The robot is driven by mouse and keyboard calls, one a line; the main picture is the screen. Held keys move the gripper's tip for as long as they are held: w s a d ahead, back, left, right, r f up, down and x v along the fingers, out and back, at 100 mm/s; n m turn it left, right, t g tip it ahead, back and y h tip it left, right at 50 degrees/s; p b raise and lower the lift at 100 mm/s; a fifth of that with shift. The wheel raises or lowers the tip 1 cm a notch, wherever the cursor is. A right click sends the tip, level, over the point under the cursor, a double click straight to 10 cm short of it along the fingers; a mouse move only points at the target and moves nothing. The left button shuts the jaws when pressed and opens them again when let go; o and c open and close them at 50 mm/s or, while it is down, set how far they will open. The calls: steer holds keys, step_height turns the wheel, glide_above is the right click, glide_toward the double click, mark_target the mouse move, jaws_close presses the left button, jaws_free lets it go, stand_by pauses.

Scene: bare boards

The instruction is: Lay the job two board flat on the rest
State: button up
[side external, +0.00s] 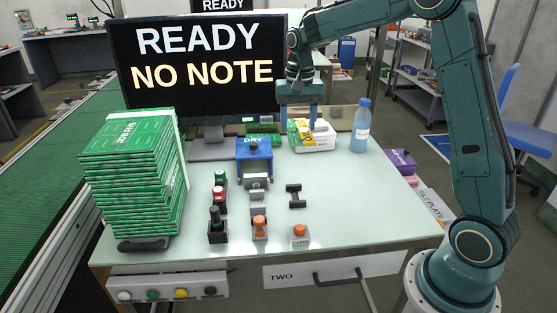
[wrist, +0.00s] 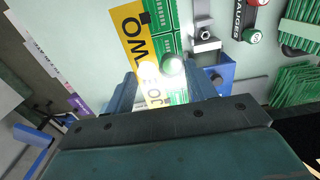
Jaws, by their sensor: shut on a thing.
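The job two board is in the wrist view (wrist: 135,30), green with a yellow band that reads TWO upside down. Its near end lies between the fingers of my gripper (wrist: 162,95), which is shut on it.
A tall stack of green boards (side external: 130,180) stands at the left. A blue DRY box (side external: 254,152), small gauge blocks (side external: 219,198) and orange-topped pieces (side external: 300,233) occupy the middle. A bottle (side external: 362,125) stands right of my gripper. The bench's front right is clear.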

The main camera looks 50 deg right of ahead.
steer(key=w+a+f, duration=0.6)
steer(key=a+f, duration=0.3)
steer(key=shift+w+a+f, duration=0.3)
steer(key=shift+w, duration=0.05)
steer(key=shift+f, duration=0.2)
steer(key=shift+f, duration=3.9)
steer(key=shift+f, duration=0.4)
steer(key=o, duration=1.1)
steer(key=shift+r, duration=0.15)
